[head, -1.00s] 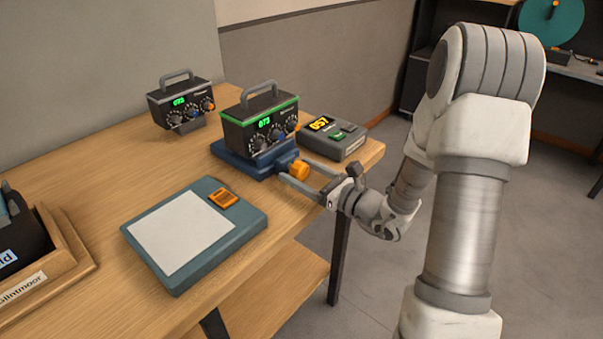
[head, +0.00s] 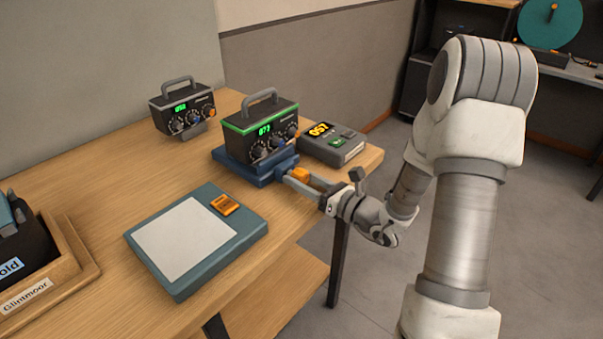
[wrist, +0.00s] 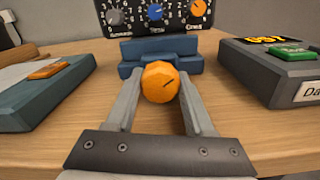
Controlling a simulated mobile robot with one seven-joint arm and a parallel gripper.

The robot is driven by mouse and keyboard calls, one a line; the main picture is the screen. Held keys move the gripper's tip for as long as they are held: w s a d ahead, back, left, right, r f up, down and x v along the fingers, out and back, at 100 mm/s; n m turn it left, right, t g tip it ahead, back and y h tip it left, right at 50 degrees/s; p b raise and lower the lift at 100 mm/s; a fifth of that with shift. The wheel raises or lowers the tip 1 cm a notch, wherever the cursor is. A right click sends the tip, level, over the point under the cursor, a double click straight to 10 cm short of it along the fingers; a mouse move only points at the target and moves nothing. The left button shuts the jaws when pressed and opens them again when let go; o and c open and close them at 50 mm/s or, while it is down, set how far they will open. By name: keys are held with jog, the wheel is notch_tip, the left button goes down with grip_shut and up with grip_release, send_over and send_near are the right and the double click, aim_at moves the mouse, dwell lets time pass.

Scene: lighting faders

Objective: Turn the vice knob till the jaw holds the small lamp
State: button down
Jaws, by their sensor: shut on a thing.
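The vice knob (head: 300,174) is orange and faceted, on the front of the blue vice (head: 235,166) near the table's right edge. A dark box with green trim, dials and a green display (head: 262,128) sits at the vice. I cannot make out a small lamp, nor whether the jaw touches the box.
A similar dark box (head: 183,108) stands behind left. A grey unit with a yellow display (head: 334,143) is close right of the vice. A teal-edged pad (head: 190,240) lies in front, left of my gripper. A wooden tray (head: 60,270) is at far left.

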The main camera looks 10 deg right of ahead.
jog(key=shift+r+m+p, duration=0.25)
jog(key=shift+m+p, duration=0.6)
jog(key=shift+m, duration=0.05)
jog(key=shift+f+m+p, duration=0.25)
jog(key=shift+m+p, duration=0.1)
jog(key=shift+m, duration=0.25)
jog(key=shift+c, duration=1.4)
grip_release()
jog(key=shift+f, duration=0.1)
